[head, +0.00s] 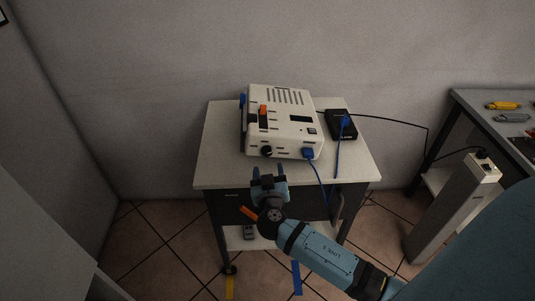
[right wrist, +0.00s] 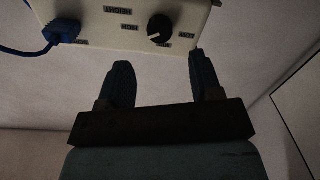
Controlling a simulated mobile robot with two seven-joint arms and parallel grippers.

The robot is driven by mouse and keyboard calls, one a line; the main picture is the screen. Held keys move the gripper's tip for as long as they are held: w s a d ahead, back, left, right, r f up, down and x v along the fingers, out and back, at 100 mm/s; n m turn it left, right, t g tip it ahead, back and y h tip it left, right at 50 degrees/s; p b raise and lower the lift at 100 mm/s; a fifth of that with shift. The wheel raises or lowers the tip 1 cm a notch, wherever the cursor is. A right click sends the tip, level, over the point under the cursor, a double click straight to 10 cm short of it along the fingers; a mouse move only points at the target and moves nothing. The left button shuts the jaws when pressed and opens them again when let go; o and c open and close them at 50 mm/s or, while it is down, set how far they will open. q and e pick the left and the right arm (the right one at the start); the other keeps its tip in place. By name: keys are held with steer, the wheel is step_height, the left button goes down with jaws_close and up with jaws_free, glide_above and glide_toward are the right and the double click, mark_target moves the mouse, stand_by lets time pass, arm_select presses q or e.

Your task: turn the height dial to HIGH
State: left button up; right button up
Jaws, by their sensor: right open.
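The height dial is most likely the round black knob (head: 267,151) on the front of a white box-shaped device (head: 282,126) on a small cart. My right gripper (head: 270,171) is open and empty, in front of the device at the cart's front edge. In the right wrist view its fingers (right wrist: 158,60) are spread on either side below the knob, apart from it. My left gripper is out of view.
A blue plug (head: 308,153) with a hanging cable sits right of the knob. A black box (head: 341,124) with cables stands beside the device on the cart top (head: 220,150). A pale pillar (head: 455,205) and a bench with tools (head: 503,105) are at right.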

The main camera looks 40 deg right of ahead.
mark_target(267, 154)
steer(key=x, duration=0.5)
steer(key=shift+w+d, duration=0.15)
steer(key=shift+w, duration=0.15)
steer(key=shift+w+d, duration=0.25)
steer(key=shift+w, duration=0.1)
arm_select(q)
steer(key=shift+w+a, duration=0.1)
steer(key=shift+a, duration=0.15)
arm_select(e)
steer(key=c, duration=0.9)
steer(key=f+m+b, duration=0.1)
steer(key=b, duration=0.2)
steer(key=shift+m+b, duration=0.3)
steer(key=shift+b, duration=0.55)
steer(key=b, duration=0.1)
steer(key=m+b, duration=0.1)
steer(key=b, duration=0.1)
steer(key=shift+r, duration=0.25)
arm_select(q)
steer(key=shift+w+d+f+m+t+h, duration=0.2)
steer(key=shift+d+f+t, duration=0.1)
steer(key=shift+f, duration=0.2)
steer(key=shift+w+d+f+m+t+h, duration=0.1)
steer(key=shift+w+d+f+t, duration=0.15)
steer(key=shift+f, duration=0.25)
arm_select(e)
steer(key=shift+r+m, duration=0.15)
steer(key=shift+m, duration=0.25)
